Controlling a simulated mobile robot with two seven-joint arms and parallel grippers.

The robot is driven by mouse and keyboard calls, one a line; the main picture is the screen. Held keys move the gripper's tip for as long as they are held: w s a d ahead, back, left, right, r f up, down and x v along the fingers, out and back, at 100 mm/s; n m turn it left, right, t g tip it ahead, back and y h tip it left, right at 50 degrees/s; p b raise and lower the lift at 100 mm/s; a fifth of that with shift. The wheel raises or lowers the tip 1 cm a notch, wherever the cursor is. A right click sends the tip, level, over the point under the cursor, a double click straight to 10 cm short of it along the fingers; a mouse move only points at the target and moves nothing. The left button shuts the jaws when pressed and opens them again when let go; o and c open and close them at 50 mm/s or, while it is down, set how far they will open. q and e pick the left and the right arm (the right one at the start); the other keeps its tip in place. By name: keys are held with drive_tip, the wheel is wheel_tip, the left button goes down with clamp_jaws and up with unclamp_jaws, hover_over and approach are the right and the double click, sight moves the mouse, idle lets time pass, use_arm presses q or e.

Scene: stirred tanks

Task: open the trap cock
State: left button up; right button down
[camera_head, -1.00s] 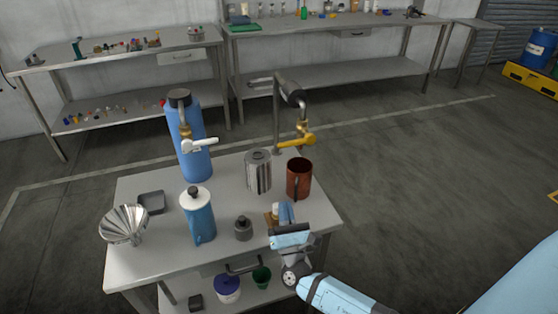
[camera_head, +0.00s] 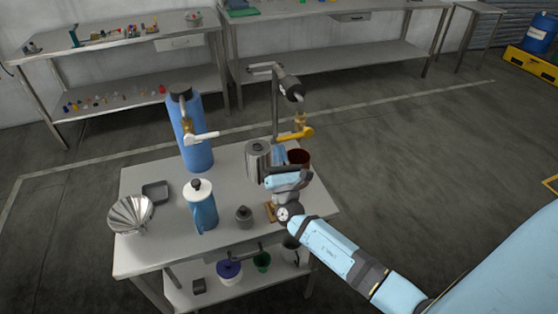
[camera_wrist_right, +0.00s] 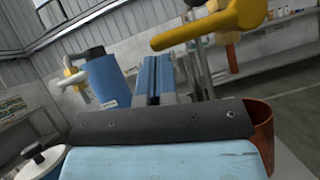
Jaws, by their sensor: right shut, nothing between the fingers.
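A cock with a yellow lever (camera_head: 296,134) hangs on a brass fitting below a grey pipe over the table's back right. In the right wrist view the yellow lever (camera_wrist_right: 200,27) is large, above and right of the fingertips, lying across the picture. A second cock with a white lever (camera_head: 203,137) is on the tall blue tank (camera_head: 197,157). The frames do not label which is the trap cock. My right gripper (camera_head: 279,152) is shut and empty just below the yellow lever; its blue fingers (camera_wrist_right: 153,78) touch each other and look apart from the lever. My left gripper is not in view.
The steel canister (camera_head: 257,160) stands left of my right gripper. The brown mug (camera_head: 299,157) is behind it, partly hidden. A blue jug (camera_head: 202,207), a funnel (camera_head: 131,214), a dark tray (camera_head: 156,192) and a small grey weight (camera_head: 243,216) stand on the table's left and front.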

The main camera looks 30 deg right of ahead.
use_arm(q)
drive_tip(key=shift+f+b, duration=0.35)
use_arm(e)
drive_tip(key=shift+r+m+h, duration=0.4)
drive_tip(key=shift+m, duration=0.4)
